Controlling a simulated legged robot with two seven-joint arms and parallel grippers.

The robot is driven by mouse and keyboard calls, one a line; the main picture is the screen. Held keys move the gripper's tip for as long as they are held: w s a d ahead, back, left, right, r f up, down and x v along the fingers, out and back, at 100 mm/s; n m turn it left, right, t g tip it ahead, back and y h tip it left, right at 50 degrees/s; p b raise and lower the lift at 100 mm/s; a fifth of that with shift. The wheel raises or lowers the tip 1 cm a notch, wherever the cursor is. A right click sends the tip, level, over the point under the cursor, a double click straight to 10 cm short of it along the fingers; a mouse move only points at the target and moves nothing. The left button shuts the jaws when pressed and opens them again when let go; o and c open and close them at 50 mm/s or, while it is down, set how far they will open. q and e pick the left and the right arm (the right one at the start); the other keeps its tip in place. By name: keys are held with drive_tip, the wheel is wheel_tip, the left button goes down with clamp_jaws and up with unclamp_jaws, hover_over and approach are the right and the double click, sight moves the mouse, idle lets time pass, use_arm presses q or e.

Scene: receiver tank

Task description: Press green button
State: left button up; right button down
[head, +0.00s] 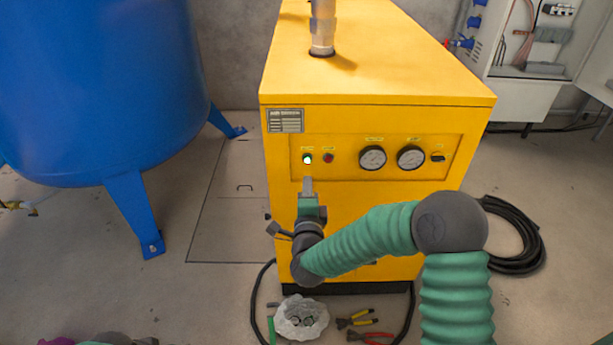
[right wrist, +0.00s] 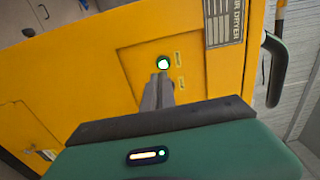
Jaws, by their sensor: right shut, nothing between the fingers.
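The green button (head: 307,159) sits at the left of the yellow machine's front panel, with a bright, whitish centre. A red button (head: 328,158) is just to its right. My right gripper (head: 308,181) is shut and empty, its fingertips a little below the green button in the head view. In the right wrist view the green button (right wrist: 163,63) shows just beyond the tips of the shut fingers (right wrist: 160,84). I cannot tell whether the tips touch the panel. My left gripper is not in view.
The yellow machine (head: 380,75) has two gauges (head: 373,158) and a black switch (head: 438,157) to the right of the buttons. A blue tank (head: 95,90) stands at left. Pliers (head: 357,319), a pale bowl-like item (head: 301,317) and black hose (head: 522,240) lie on the floor.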

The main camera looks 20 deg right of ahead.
drive_tip(key=v, duration=0.6)
drive_tip(key=shift+p, duration=0.3)
drive_tip(key=shift+s+d+r, duration=0.1)
drive_tip(key=shift+d, duration=0.05)
